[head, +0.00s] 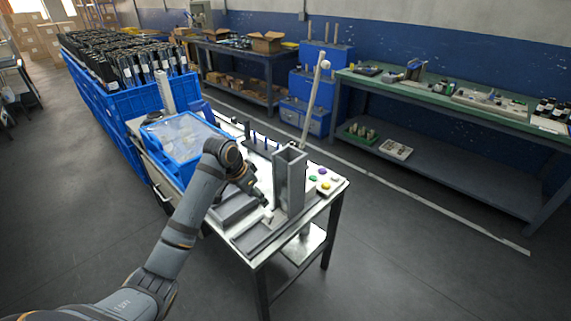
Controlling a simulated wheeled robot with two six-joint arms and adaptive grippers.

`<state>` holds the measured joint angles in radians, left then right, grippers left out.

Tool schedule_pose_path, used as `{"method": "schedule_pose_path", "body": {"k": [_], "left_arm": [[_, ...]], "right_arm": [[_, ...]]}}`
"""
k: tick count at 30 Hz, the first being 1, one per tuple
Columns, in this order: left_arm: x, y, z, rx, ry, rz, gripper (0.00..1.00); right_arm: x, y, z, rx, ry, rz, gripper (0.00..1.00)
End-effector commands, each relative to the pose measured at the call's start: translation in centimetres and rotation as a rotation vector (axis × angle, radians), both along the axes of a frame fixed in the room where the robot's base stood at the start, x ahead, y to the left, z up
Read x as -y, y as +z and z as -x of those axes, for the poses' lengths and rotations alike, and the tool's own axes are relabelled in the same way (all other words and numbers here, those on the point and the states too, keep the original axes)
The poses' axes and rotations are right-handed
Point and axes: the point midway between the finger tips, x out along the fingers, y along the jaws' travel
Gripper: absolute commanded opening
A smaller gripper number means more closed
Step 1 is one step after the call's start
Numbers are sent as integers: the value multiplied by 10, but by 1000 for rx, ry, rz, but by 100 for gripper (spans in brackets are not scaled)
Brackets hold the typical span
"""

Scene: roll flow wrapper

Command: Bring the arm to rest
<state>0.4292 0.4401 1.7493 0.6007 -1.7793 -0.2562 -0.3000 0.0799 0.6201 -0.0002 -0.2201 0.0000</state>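My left arm reaches in from the lower left, over the front of a metal work table (253,249). Its dark gripper (262,203) points down and right, just left of a grey upright box-shaped column (290,182) on the table. The fingers are small and dark, so I cannot tell whether they are open or shut, or whether they touch anything. Grey blocks or plates (236,207) lie below the gripper. My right gripper is not in view.
A blue bin (187,181) with clear contents sits on the table's left. A button panel (322,181) and a tall pole (312,101) stand right of the gripper. Blue crates (114,107) stand behind left. A green-topped bench (448,99) is at the right. Floor right of the table is clear.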

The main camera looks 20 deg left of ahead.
Motion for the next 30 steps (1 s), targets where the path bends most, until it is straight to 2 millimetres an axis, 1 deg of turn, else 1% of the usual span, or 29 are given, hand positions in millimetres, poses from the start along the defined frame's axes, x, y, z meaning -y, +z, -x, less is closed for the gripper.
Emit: {"method": "schedule_pose_path", "body": {"k": [2, 4, 5, 7, 8, 9, 11, 12, 15, 18, 22, 26, 30], "left_arm": [[0, 0, 0, 0, 0, 0, 53], [2, -5, 3, -3, 1, -2, 53], [5, -11, 7, -7, 4, -4, 53], [14, -32, 24, -22, 14, -15, 53], [20, -45, 35, -28, 23, -23, 53], [28, -62, 52, -36, 38, -32, 53], [39, -83, 81, -44, 65, -46, 53], [45, -94, 98, -46, 85, -54, 53], [54, -109, 134, -48, 131, -67, 53], [59, -118, 164, -50, 173, -76, 53], [62, -122, 197, -53, 225, -87, 53], [62, -123, 227, -56, 275, -99, 53], [60, -118, 256, -57, 332, -114, 53]], "right_arm": [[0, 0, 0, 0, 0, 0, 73], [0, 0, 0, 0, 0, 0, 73], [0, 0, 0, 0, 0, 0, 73], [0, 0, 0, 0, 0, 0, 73], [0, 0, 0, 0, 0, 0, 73], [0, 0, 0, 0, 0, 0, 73], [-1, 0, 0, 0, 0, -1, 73], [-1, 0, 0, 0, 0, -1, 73], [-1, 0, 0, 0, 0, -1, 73], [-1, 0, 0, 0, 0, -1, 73], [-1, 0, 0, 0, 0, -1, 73], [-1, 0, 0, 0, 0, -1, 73], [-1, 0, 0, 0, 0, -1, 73]]}}
